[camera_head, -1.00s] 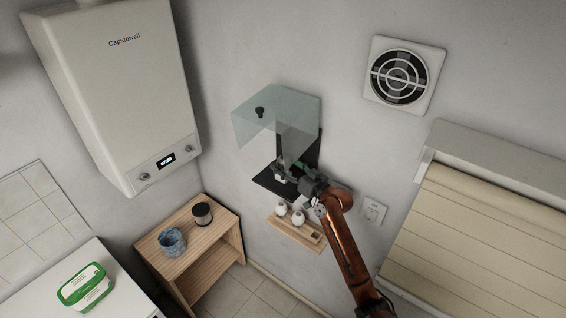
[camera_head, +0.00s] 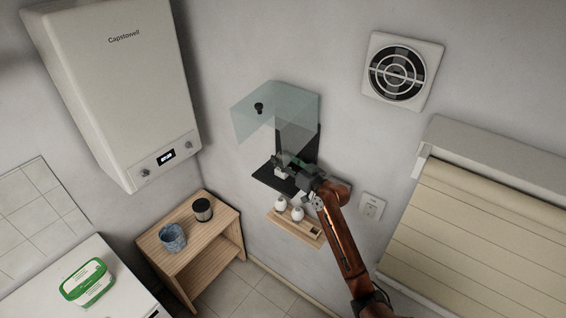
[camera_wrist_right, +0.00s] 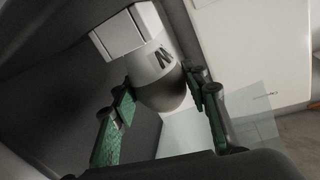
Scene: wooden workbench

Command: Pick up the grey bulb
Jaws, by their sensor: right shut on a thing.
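The grey bulb (camera_wrist_right: 163,92) shows large in the right wrist view, with a grey rounded end and a paler neck bearing a dark "M". Its neck end meets a white block-shaped holder (camera_wrist_right: 120,34). My right gripper (camera_wrist_right: 160,92) has its green-padded fingers on either side of the bulb and is shut on it. In the head view my right gripper (camera_head: 287,164) is at the black wall stand under a clear hood, and the bulb is too small to make out clearly. My left gripper is not in view.
The clear hood (camera_head: 262,104) with a black knob sits above the black stand (camera_head: 266,183). Below is a wooden wall rack (camera_head: 289,228) with two white bulbs (camera_head: 289,208). A wooden shelf unit (camera_head: 224,229) stands left; a wall socket (camera_head: 371,206) is at right.

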